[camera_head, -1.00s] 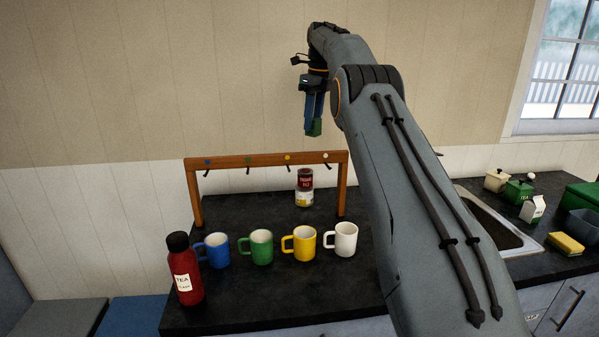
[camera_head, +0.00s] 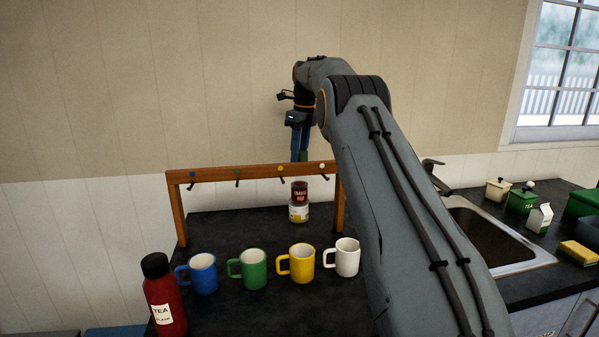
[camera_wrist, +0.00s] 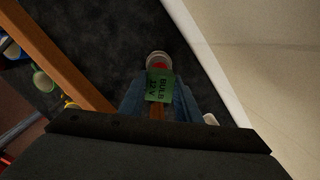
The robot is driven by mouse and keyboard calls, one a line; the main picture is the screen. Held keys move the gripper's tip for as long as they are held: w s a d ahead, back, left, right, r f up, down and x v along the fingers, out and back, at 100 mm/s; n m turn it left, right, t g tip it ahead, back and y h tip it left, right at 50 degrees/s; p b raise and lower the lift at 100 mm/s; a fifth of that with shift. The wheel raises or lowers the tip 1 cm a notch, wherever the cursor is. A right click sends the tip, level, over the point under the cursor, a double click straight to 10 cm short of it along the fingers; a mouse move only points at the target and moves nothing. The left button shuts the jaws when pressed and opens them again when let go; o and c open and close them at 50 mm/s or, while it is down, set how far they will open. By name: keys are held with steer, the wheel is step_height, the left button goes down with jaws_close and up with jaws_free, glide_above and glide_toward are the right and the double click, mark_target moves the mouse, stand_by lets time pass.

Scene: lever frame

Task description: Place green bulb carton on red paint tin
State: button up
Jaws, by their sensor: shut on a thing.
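The green bulb carton (camera_head: 303,156) is between the fingers of my gripper (camera_head: 300,153), above the wooden rail in the head view. In the wrist view the carton (camera_wrist: 159,86) shows its lettering, "BULB 12 V", between the blue fingers. The red paint tin (camera_head: 300,189) stands upright on a white and yellow tin (camera_head: 299,213) behind the rail. In the wrist view the red tin (camera_wrist: 160,66) shows just past the carton's edge, partly hidden by it. The carton is apart from the tin, higher up.
A wooden rail frame (camera_head: 215,175) with hooks stands in front of the tins. Blue, green, yellow and white mugs (camera_head: 347,260) stand before it, with a red tea flask (camera_head: 165,300) at left. The wall (camera_wrist: 245,60) is close behind the tins.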

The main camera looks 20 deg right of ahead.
mark_target(301, 152)
steer(key=shift+f+p, duration=0.9)
steer(key=shift+f, duration=2.1)
steer(key=shift+f, duration=0.15)
steer(key=o, duration=1.1)
steer(key=r+b, duration=0.1)
steer(key=r, duration=0.3)
steer(key=s+r+b, duration=0.1)
steer(key=r, duration=0.3)
steer(key=d+r+b, duration=0.1)
steer(key=r, duration=0.3)
steer(key=shift+s+r, duration=0.1)
steer(key=shift+s, duration=0.05)
